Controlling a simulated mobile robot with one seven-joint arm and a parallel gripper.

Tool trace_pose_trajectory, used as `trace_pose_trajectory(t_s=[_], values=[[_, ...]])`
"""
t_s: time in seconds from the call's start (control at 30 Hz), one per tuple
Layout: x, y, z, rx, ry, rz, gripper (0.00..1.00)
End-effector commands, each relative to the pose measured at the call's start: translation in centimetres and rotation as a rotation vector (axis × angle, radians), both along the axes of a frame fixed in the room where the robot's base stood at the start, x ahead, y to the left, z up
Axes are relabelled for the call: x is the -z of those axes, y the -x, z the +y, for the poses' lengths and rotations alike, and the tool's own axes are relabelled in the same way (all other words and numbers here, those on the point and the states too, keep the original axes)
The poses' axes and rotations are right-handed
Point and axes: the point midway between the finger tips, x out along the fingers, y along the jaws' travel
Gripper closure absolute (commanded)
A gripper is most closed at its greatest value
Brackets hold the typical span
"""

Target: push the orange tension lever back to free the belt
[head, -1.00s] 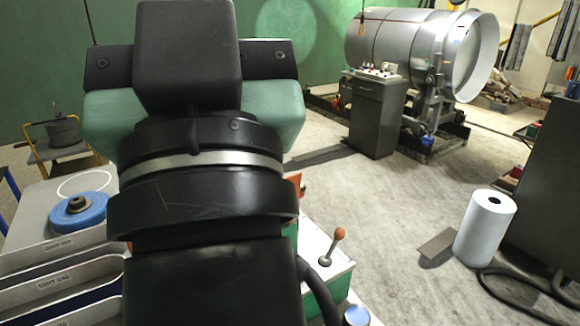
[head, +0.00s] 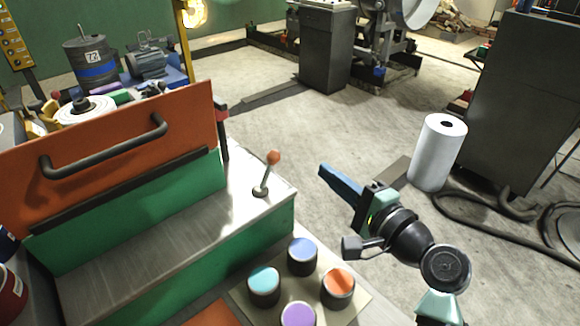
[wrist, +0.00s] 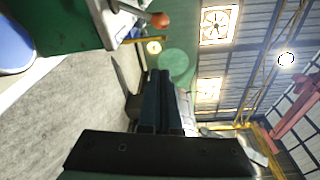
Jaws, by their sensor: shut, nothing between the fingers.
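The tension lever (head: 266,176) is a thin metal rod with an orange ball knob. It stands on the right end of the grey top of a green machine housing (head: 235,235), its knob leaning slightly right. My gripper (head: 322,170) is shut and empty, to the right of the lever and apart from it, with its tips pointing up-left. In the wrist view the shut fingers (wrist: 161,75) show at the centre, and the lever's orange knob (wrist: 160,19) is above them, near the top edge. I cannot make out a belt.
An orange hood (head: 120,150) with a black handle rises left of the lever. Several coloured round caps (head: 301,250) stand on a plate in front. A white roll (head: 436,155) stands on the floor to the right, by a dark cabinet (head: 520,100). Floor behind the gripper is clear.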

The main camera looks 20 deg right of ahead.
Motion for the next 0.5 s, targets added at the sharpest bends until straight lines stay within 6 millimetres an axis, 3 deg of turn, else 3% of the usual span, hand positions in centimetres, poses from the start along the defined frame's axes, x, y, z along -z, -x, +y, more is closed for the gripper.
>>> trace_pose_trajectory(t_s=[0.1, 0.5], values=[[1.09, 0.55, -0.61, -0.002, -0.065, 0.008, 1.00], [1.12, 0.47, -0.60, -0.004, -0.074, 0.008, 1.00]])
